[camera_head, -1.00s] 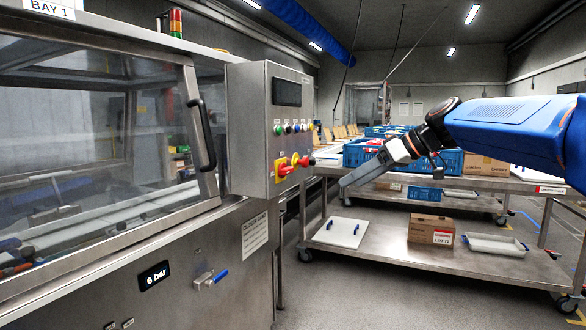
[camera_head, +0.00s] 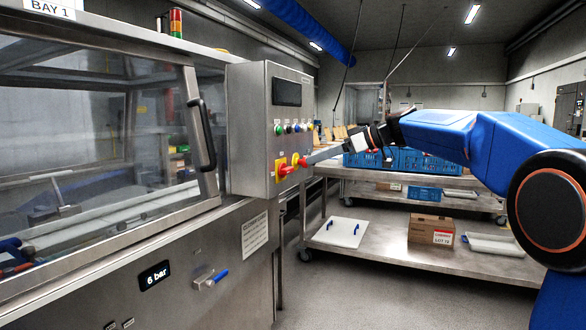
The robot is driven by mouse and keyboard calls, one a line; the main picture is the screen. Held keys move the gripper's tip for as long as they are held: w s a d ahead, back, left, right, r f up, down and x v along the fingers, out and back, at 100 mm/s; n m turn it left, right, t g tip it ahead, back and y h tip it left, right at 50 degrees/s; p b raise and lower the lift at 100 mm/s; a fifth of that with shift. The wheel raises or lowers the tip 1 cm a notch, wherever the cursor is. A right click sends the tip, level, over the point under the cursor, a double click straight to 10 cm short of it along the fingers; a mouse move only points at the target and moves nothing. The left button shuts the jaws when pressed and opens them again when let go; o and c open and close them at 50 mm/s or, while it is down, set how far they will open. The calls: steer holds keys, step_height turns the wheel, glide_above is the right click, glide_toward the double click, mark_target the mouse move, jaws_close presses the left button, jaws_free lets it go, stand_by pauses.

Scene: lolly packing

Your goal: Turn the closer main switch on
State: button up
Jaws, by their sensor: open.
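The closer's main switch (camera_head: 286,170) is a red rotary handle on a yellow plate, low on the right-hand face of the grey control box (camera_head: 251,120). Its handle looks roughly level, tilted slightly up to the right. My gripper (camera_head: 311,160) reaches in from the right with its grey fingers pointing left at the box. The gripper is open, seen edge-on, with no object visible between the fingers.
Several coloured buttons (camera_head: 291,128) sit above the switch, below a dark screen (camera_head: 287,92). A blue-handled valve (camera_head: 212,279) and a "6 bar" display (camera_head: 154,275) are on the machine front. A steel trolley (camera_head: 390,262) with a carton (camera_head: 431,228) stands behind my arm.

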mark_target(290, 168)
steer(key=x, duration=1)
steer(key=shift+w+a+f, duration=0.1)
steer(key=shift+a+f, duration=0.05)
steer(key=shift+a, duration=0.05)
steer(key=c, duration=1.1)
